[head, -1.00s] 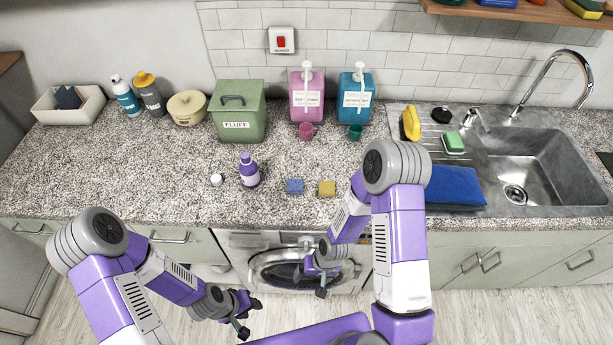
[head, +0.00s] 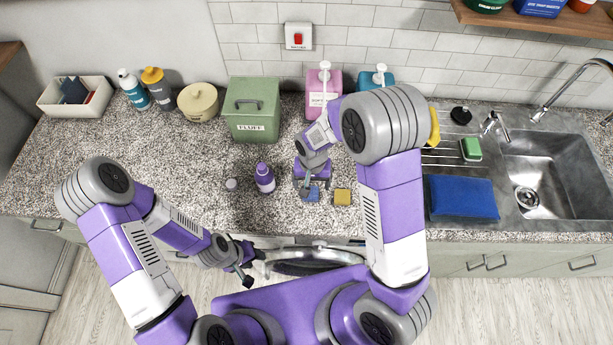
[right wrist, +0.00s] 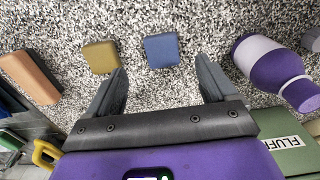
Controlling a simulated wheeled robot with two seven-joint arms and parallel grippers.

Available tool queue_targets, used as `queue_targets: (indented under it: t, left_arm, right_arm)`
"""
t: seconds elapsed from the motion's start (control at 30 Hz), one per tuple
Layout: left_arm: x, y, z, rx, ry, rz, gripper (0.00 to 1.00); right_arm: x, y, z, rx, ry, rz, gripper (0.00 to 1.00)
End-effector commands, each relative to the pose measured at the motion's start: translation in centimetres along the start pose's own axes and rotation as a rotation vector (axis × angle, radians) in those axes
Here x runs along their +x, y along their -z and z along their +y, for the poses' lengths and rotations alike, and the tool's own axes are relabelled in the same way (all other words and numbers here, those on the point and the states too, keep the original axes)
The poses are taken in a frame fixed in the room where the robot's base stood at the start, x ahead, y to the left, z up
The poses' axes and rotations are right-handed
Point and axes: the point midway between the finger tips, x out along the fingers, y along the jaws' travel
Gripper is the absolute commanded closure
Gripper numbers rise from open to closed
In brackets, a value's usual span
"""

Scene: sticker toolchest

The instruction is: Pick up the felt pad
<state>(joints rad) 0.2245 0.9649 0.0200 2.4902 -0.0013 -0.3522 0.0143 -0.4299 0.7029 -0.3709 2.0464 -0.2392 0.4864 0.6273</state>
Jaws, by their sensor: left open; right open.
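A small blue square pad (head: 312,194) lies on the speckled counter, with a small yellow square pad (head: 342,197) just right of it. The frames do not make clear which is felt. My right gripper (head: 311,186) is over the counter at the blue pad, partly covering it. In the right wrist view, my right gripper (right wrist: 162,70) is open and empty. There the blue pad (right wrist: 161,49) lies ahead between the finger lines, and the yellow pad (right wrist: 101,56) lies near the left fingertip. My left gripper (head: 253,268) is open and empty, in front of the counter.
An orange-brown block (right wrist: 30,77) lies beyond the yellow pad. The green FLUFF bin (head: 252,122) stands behind. A blue folded cloth (head: 462,198) lies by the sink.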

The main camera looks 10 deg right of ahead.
Motion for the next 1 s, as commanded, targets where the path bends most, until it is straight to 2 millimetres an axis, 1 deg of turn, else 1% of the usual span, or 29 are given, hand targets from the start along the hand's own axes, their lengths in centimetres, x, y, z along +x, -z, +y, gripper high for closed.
queue_targets:
  t: [0.33, 0.5, 0.6, 0.7, 0.9, 0.93, 1.0]
  left_arm:
    - [-0.3, -0.1, 0.1, -0.001, 0.000, -0.001, 0.57]
    - [-0.6, -0.1, 0.2, -0.001, 0.000, -0.001, 0.57]
    - [-0.6, 0.0, 0.2, 0.000, 0.000, 0.000, 0.57]
    - [-0.6, 0.0, 0.2, 0.000, 0.000, 0.000, 0.57]
    - [-0.6, 0.0, 0.2, 0.000, 0.000, 0.000, 0.57]
    - [-0.6, 0.0, 0.2, 0.000, 0.000, 0.000, 0.57]
    - [-0.6, 0.0, 0.2, 0.000, 0.000, 0.000, 0.57]
  right_arm:
    - [3.5, -0.2, -0.1, -0.002, -0.002, -0.004, 0.15]
    - [5.9, -0.3, -0.2, -0.002, -0.002, -0.004, 0.15]
    - [7.0, -0.3, -0.2, -0.001, 0.000, -0.002, 0.15]
    - [7.5, -0.3, -0.2, 0.000, 0.000, -0.002, 0.15]
    - [7.5, -0.3, -0.2, -0.001, 0.001, -0.001, 0.15]
    - [7.5, -0.3, -0.2, -0.001, 0.001, -0.001, 0.16]
    - [7.5, -0.3, -0.2, -0.001, 0.001, -0.001, 0.27]
